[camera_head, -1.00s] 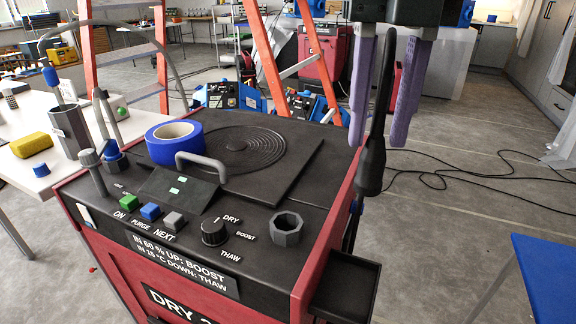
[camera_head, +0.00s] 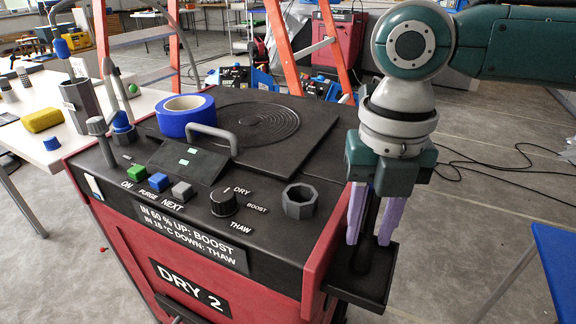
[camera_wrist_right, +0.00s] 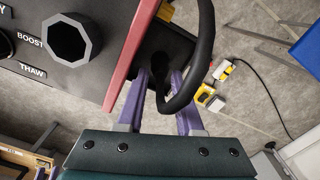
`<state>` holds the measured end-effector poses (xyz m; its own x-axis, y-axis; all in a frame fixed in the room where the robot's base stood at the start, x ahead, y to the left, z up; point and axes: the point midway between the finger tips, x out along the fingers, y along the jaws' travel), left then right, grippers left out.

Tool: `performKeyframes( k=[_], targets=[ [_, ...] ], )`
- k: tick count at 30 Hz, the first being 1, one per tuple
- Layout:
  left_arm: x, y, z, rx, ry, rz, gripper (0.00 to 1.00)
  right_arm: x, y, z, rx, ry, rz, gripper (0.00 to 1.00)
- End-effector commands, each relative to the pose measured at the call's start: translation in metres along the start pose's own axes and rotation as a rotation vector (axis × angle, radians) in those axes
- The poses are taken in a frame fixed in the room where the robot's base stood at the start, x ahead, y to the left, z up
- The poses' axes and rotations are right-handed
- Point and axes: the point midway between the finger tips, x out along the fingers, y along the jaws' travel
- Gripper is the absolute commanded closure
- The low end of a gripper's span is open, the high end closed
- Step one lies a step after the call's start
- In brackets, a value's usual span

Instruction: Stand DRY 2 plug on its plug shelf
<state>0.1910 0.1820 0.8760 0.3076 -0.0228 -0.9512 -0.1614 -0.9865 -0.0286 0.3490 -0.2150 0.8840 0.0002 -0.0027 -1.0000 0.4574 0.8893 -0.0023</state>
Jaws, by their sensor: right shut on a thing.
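The DRY 2 machine (camera_head: 190,250) is red with a black top. Its plug shelf (camera_head: 372,290), a small black tray, juts from the right side. My right gripper (camera_head: 370,238) points down with purple fingers shut on the black plug (camera_head: 371,225). The plug is upright over the shelf, its lower end at the tray floor in the head view; whether it touches is unclear. The wrist view shows the right gripper (camera_wrist_right: 162,85) with a thick black cable (camera_wrist_right: 205,60) looping beside it.
A blue tape roll (camera_head: 186,112), a handle and a grey socket (camera_head: 299,201) sit on the machine top. A blue table (camera_head: 555,270) stands at the right.

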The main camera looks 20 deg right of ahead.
Motion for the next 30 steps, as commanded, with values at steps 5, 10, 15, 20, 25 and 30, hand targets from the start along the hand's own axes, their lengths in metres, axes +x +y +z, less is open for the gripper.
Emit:
performKeyframes(
  k=[5, 10, 15, 20, 25, 30],
  targets=[
    [0.0, 0.0, 0.0, 0.0, 0.0, 0.0, 0.5, 0.0, 0.0, 0.001, -0.001, -0.002, 0.001, 1.0],
    [0.001, -0.001, 0.001, 0.003, -0.001, -0.002, 0.5, 0.004, 0.0, 0.0, -0.001, -0.001, 0.001, 1.0],
    [0.001, -0.002, 0.001, 0.008, -0.002, -0.006, 0.5, 0.003, 0.0, 0.0, -0.001, -0.001, 0.001, 0.45],
    [0.001, -0.003, 0.001, 0.01, -0.003, -0.008, 0.5, 0.003, 0.0, 0.0, 0.0, -0.001, 0.001, 0.34],
    [0.001, -0.003, 0.001, 0.01, -0.003, -0.008, 0.5, 0.002, 0.0, 0.0, 0.0, -0.001, 0.001, 0.34],
    [-0.004, -0.003, 0.0, 0.01, -0.003, -0.007, 0.5, -0.014, 0.0, 0.001, 0.0, -0.002, 0.002, 0.34]
  ],
)
